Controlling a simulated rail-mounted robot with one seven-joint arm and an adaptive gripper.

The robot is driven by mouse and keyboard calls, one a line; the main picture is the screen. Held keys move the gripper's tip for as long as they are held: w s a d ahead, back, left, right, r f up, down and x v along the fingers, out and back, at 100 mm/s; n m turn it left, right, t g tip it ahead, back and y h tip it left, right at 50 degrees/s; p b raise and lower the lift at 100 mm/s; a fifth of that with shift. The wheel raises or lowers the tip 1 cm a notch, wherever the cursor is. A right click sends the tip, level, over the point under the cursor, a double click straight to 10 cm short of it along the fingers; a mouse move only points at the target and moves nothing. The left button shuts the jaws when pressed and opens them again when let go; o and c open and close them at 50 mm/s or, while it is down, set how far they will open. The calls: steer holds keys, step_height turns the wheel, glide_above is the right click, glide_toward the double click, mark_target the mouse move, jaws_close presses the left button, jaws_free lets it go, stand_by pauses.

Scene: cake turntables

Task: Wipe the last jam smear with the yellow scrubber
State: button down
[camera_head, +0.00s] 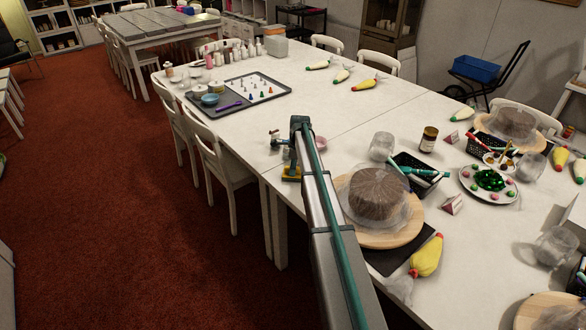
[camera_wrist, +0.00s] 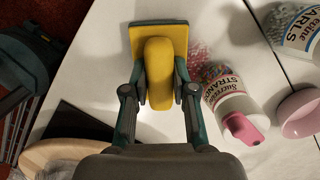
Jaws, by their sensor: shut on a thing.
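My gripper (camera_wrist: 160,92) is shut on the yellow scrubber (camera_wrist: 158,62), with one finger on each side of its raised grip. The scrubber's wide, dark-edged pad lies toward the top of the wrist view, over the white table. In the head view the scrubber (camera_head: 291,173) shows partly under my gripper, near the table's front edge. A reddish speckled patch (camera_wrist: 199,72) lies on the table just right of the scrubber; I cannot tell whether it is jam or spilled strands. Whether the pad touches the table is unclear.
A sugar strands bottle (camera_wrist: 226,95) with a pink cap is close right of the scrubber. A pink bowl (camera_wrist: 300,113) and another bottle (camera_wrist: 294,28) are farther right. A cake turntable (camera_head: 410,232) is right of my arm. The table left of my gripper is mostly clear.

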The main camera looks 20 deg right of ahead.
steer(key=shift+f, duration=0.7)
steer(key=shift+d, duration=0.1)
steer(key=shift+w+d+r, duration=0.1)
steer(key=shift+w+d, duration=0.15)
steer(key=shift+d, duration=0.6)
steer(key=shift+w+d+r, duration=0.1)
steer(key=shift+w+d, duration=0.15)
steer(key=shift+d, duration=0.55)
steer(key=shift+w+d+f, duration=0.15)
steer(key=shift+w+d, duration=0.1)
steer(key=shift+d, duration=0.7)
steer(key=shift+w+d+f, duration=0.1)
steer(key=shift+w+d, duration=0.1)
steer(key=shift+d, duration=0.75)
steer(key=shift+s+a, duration=0.1)
steer(key=shift+a, duration=0.05)
